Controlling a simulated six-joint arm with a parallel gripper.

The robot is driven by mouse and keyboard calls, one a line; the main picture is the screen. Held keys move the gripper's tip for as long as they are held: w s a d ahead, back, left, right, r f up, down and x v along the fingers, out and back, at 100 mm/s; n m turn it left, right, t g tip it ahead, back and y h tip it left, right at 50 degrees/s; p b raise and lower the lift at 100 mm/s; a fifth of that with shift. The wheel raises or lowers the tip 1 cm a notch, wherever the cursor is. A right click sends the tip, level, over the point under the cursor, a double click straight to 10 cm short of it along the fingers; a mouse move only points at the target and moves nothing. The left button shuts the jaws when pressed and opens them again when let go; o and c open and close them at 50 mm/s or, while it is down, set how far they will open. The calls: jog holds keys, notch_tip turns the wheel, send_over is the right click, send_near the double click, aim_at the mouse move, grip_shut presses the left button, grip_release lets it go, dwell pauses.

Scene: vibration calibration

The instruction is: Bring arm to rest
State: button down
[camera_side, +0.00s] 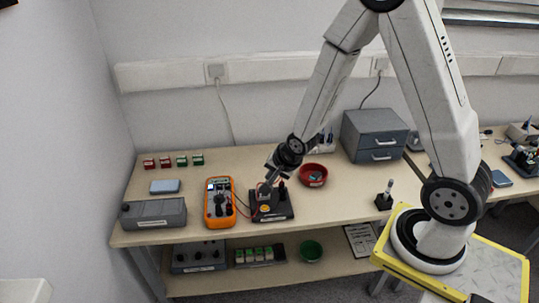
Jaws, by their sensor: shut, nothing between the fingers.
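My gripper (267,186) is shut and empty. It points down just above or at a black device (272,207) with a small orange mark and knobs on the workbench (345,207). I cannot tell whether the fingertips touch it. My arm reaches from its yellow-edged base at the lower right, up high, and down to the bench. An orange multimeter (219,203) lies left of the device, with a red lead running between them.
A red bowl (313,175) and a grey drawer cabinet (374,136) stand behind and right of my gripper. A grey case (153,214), a blue box (165,187) and several small red and green blocks (182,160) lie left. A small black stand (384,200) is right. Bare bench lies between.

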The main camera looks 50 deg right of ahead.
jog(key=s+a+r+n+g, duration=0.3)
jog(key=s+r+n, duration=0.5)
jog(key=n, duration=0.6)
jog(key=shift+s+a, duration=0.4)
jog(key=shift+s, duration=0.85)
jog(key=shift+r, duration=0.1)
